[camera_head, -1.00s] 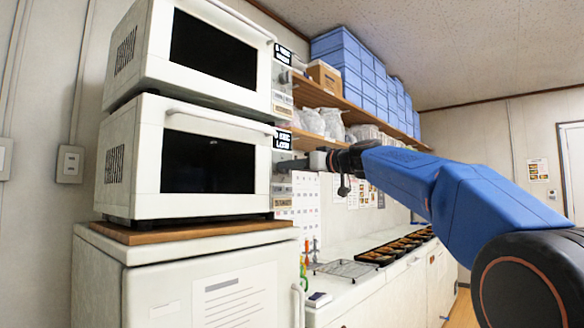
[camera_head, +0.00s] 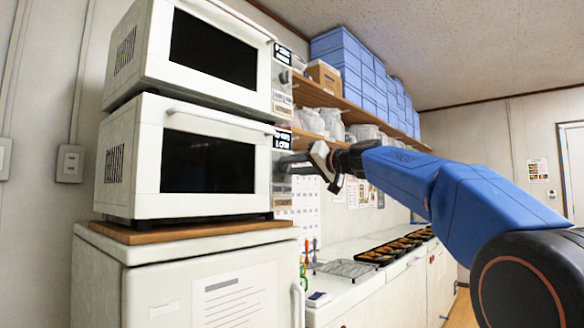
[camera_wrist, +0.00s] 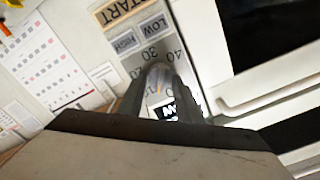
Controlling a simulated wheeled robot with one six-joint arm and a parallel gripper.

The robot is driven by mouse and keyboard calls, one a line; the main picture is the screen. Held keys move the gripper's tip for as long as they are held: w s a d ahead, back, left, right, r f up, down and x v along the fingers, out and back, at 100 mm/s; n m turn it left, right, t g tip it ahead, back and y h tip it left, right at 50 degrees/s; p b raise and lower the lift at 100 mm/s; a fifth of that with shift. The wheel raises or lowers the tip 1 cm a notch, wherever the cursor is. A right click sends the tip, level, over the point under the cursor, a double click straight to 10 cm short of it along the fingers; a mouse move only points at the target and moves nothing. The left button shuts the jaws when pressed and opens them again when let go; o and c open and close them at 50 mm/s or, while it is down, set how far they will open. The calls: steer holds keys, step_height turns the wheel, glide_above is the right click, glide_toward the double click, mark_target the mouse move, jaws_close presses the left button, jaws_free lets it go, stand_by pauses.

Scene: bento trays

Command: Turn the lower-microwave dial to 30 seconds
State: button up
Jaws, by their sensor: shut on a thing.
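The lower microwave (camera_head: 205,206) is white with a dark window and stands under a second one. Its control panel is at its right edge. My gripper (camera_head: 287,163) reaches this panel from the right. In the wrist view, its two fingers (camera_wrist: 159,76) are shut on the dial (camera_wrist: 158,80), which lies mostly hidden between them. The numbers 30 and 40 on the panel (camera_wrist: 186,72) show just beyond the fingertips, and a START label (camera_wrist: 122,10) is above. The dial's pointer cannot be read clearly.
The upper microwave (camera_head: 160,76) sits directly above. A wooden shelf (camera_head: 312,93) with bags and blue boxes (camera_head: 345,65) is behind my gripper. A counter (camera_head: 345,288) with a wire rack and bento trays (camera_head: 385,252) runs below my arm.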

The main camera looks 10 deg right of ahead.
steer(key=m, duration=1.9)
steer(key=f+m, duration=0.1)
steer(key=m, duration=0.8)
steer(key=shift+m, duration=0.4)
steer(key=o, duration=1)
steer(key=shift+r, duration=0.1)
steer(key=shift+s, duration=0.1)
steer(key=v, duration=1.7)
